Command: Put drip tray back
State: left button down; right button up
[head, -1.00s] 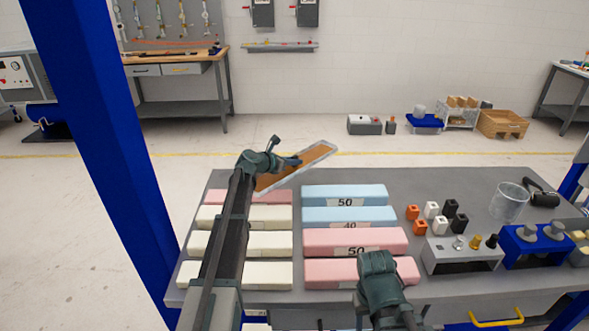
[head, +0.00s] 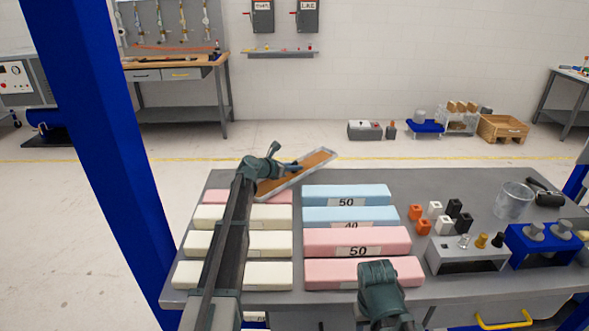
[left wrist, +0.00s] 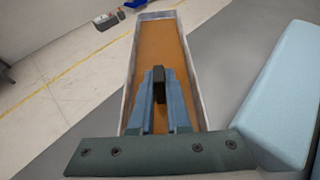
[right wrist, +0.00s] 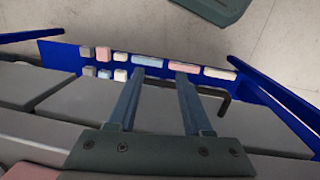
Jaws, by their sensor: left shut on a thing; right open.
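The drip tray is a long, shallow grey-rimmed tray with an orange-brown inside; in the head view the tray (head: 312,167) is at the table's back left edge, angled up to the right. My left gripper (head: 291,167) is shut on it. In the left wrist view the tray (left wrist: 161,35) stretches away from the fingers (left wrist: 158,80), which close around a small black piece. Whether the tray touches the table is unclear. My right gripper (right wrist: 158,85) is open and empty; in the head view it is at the table's front, by the pink foam blocks.
Blue foam blocks (head: 345,194) and pink foam blocks (head: 355,241) lie right of my left arm, cream blocks (head: 268,243) around it. Small cubes (head: 421,227), a grey stand (head: 468,258) and a clear cup (head: 514,199) fill the right side. The back middle of the table (head: 430,183) is bare.

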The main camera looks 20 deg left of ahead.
pick_arm(q)
jog(key=shift+f+b, duration=0.35)
jog(key=shift+f, duration=0.15)
jog(key=c, duration=0.9)
grip_release()
jog(key=shift+r, duration=0.1)
jog(key=shift+r, duration=0.1)
jog(key=shift+r+p, duration=0.35)
jog(key=shift+p, duration=0.15)
notch_tip(320, 180, up, 4)
jog(key=r+p, duration=0.1)
jog(key=p, duration=0.4)
send_over(272, 185)
jog(key=shift+w+d+f, duration=0.2)
jog(key=shift+d+f, duration=0.05)
jog(key=shift+s+a+r, duration=0.1)
jog(key=shift+s+a, duration=0.1)
jog(key=shift+s, duration=0.1)
